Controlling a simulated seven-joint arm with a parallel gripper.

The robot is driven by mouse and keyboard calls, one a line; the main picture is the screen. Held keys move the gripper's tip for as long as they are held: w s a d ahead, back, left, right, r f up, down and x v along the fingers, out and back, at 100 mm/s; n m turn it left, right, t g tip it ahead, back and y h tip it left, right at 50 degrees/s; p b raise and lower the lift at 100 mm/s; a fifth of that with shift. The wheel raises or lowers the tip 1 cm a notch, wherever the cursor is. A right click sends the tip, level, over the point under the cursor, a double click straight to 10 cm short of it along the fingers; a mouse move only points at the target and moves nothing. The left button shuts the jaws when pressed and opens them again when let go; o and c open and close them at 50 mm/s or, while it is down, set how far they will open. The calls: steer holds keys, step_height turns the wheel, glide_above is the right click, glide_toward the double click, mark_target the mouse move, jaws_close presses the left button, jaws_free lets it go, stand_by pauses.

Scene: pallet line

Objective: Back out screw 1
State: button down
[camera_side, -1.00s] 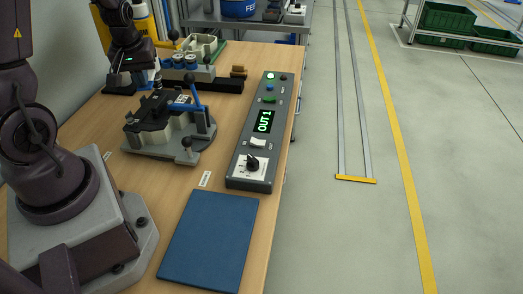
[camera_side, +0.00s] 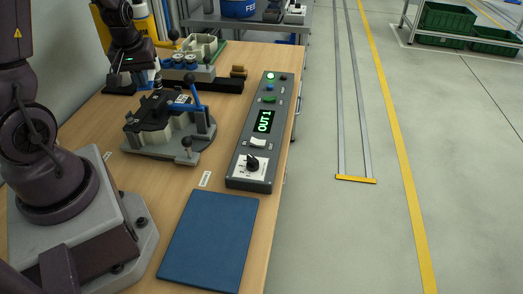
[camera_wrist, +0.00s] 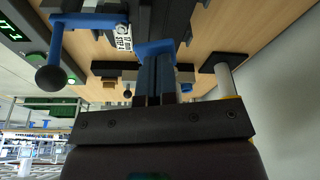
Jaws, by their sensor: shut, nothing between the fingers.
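A grey fixture (camera_side: 201,133) with a dark part (camera_side: 158,110) on it and a blue lever (camera_side: 193,92) stands on the bench. I cannot make out screw 1 in either view. My gripper's dark fingers (camera_wrist: 157,62) are shut and empty in the wrist view, in front of a blue piece (camera_wrist: 154,47). In the side view my arm's end is behind the fixture, and its fingertips are hard to tell there. A blue lever with a black knob (camera_wrist: 50,79) shows left in the wrist view.
A blue mat (camera_side: 209,240) lies at the bench's front. A tag (camera_wrist: 123,38) hangs near the fingers in the wrist view. A wall runs along the left.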

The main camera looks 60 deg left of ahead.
stand_by(2.8)
steer(key=w+a+v, duration=0.1)
steer(key=v, duration=0.7)
steer(key=shift+a+r, duration=0.35)
steer(key=shift+r, duration=0.15)
stand_by(0.3)
steer(key=s+d+r+m+t, duration=0.1)
steer(key=d+r+m, duration=0.2)
steer(key=d, duration=0.5)
steer(key=s+d+r+m+t+h, duration=0.1)
steer(key=d+r+m, duration=0.2)
steer(key=d, duration=0.6)
steer(key=d+r+m+t+h, duration=0.1)
steer(key=d+r+m+t, duration=0.1)
steer(key=d+m, duration=0.4)
steer(key=d+r, duration=0.1)
steer(key=d, duration=0.2)
steer(key=shift+s, duration=0.4)
